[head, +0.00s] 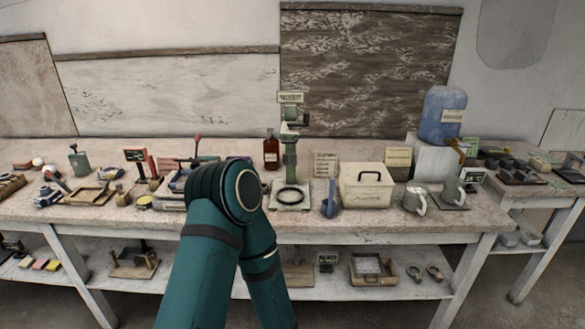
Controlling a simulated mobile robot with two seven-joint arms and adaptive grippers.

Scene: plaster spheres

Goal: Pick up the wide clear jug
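Two greyish jug-like vessels with handles stand near the front edge at the right of the long table. The left one (415,199) has a pale handle on its right side. The other (452,190) stands just right of it on a dark flat base. I cannot tell which is the wide clear jug, or whether either is clear. A large translucent blue container (442,115) with a tap sits on a white block behind them. A teal arm of mine rises bent in the middle, left of these vessels. Neither gripper shows.
The long table (300,222) is crowded. A cream lidded box (367,186) stands left of the vessels, and a green stand (290,165) with a black ring is further left. A small display (472,175) stands at the right. A lower shelf holds trays.

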